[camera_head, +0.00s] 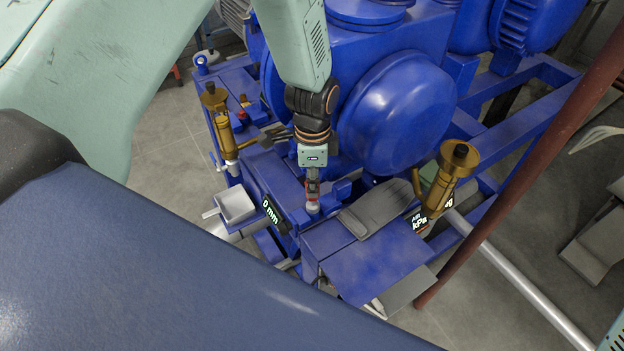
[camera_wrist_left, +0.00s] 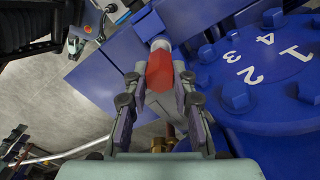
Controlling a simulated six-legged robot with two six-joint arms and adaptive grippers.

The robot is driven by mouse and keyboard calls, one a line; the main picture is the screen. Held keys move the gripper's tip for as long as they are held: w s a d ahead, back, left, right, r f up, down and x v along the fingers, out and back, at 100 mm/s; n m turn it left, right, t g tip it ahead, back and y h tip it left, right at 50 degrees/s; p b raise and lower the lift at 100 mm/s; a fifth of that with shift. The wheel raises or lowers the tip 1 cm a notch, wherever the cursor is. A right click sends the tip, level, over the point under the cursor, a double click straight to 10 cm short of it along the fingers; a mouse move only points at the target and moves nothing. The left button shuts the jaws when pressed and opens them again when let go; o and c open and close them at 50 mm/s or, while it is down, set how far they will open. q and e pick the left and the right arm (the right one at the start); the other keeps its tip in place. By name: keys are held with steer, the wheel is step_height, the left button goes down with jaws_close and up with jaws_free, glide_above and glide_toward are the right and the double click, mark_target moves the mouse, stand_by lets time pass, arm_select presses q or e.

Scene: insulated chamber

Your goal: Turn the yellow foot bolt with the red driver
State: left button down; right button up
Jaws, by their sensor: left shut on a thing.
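My left gripper (camera_head: 312,180) points down in the middle of the head view, in front of the blue machine. It is shut on the red driver (camera_head: 312,190), whose pale round end (camera_head: 313,207) is low near the blue frame. In the left wrist view the fingers of my left gripper (camera_wrist_left: 160,100) are on both sides of the red driver (camera_wrist_left: 160,70). Its pale end lies over a blue part; I cannot tell whether it touches. I cannot make out the yellow foot bolt in either view. My right gripper is not in view.
The blue machine (camera_head: 400,110) has brass cylinders at its left (camera_head: 222,125) and right (camera_head: 447,175). A reddish pole (camera_head: 520,170) slants at the right. Numbered blue bolts (camera_wrist_left: 235,95) are close on the right.

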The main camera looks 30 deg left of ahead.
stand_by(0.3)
arm_select(q)
steer(key=shift+w+r, duration=0.25)
steer(key=shift+r, duration=0.5)
steer(key=shift+s+d+r, duration=0.1)
steer(key=shift+s+r, duration=0.1)
steer(key=shift+r, duration=0.25)
steer(key=shift+s+d+r, duration=0.1)
steer(key=shift+s+r, duration=0.1)
steer(key=shift+r, duration=0.2)
steer(key=shift+w+a+r, duration=0.2)
steer(key=shift+w+r, duration=0.15)
steer(key=shift+r, duration=0.15)
steer(key=shift+s+d+r, duration=0.1)
steer(key=shift+s+r, duration=0.25)
steer(key=shift+r, duration=0.15)
steer(key=shift+w+f, duration=0.15)
steer(key=shift+w, duration=0.15)
steer(key=shift+s, duration=0.25)
